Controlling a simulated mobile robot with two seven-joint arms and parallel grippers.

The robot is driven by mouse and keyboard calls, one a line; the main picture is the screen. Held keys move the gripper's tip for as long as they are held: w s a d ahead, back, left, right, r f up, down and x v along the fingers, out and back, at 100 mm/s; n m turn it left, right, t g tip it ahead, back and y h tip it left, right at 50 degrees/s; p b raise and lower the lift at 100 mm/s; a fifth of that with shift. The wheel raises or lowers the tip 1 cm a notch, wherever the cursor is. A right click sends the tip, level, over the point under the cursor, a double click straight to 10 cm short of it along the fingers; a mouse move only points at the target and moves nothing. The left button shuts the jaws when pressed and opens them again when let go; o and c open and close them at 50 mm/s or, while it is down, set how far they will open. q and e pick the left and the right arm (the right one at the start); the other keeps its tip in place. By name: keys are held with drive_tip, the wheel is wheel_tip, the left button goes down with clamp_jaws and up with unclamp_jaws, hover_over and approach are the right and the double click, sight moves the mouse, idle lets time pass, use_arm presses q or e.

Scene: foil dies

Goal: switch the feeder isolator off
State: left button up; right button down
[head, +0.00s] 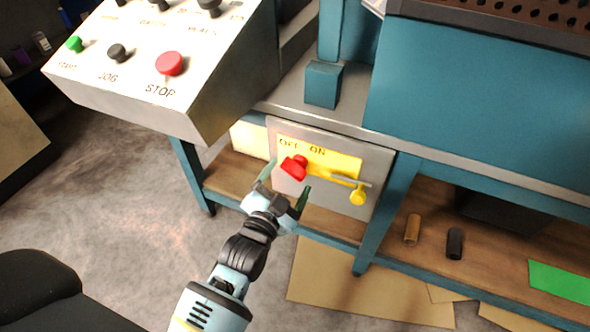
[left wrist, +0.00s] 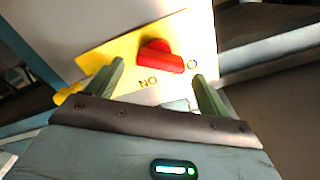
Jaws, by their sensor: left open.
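The feeder isolator is a red rotary handle (head: 294,168) on a yellow plate (head: 335,163) marked OFF and ON, on a grey box (head: 372,157) under the bench. My left gripper (head: 285,183) is just in front of the handle, open, with a finger to either side. In the left wrist view the red handle (left wrist: 162,58) shows beyond and between the open fingers (left wrist: 158,75). My right gripper is not in view.
The control box (head: 165,105) with a red STOP button (head: 169,64) juts out above left. A blue bench leg (head: 388,212) stands right.

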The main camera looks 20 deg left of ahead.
sight(292, 173)
use_arm(q)
drive_tip(key=w+b, duration=0.1)
drive_tip(key=w, duration=0.3)
drive_tip(key=shift+w+f, duration=0.1)
drive_tip(key=shift+c, duration=0.9)
drive_tip(key=c, duration=0.8)
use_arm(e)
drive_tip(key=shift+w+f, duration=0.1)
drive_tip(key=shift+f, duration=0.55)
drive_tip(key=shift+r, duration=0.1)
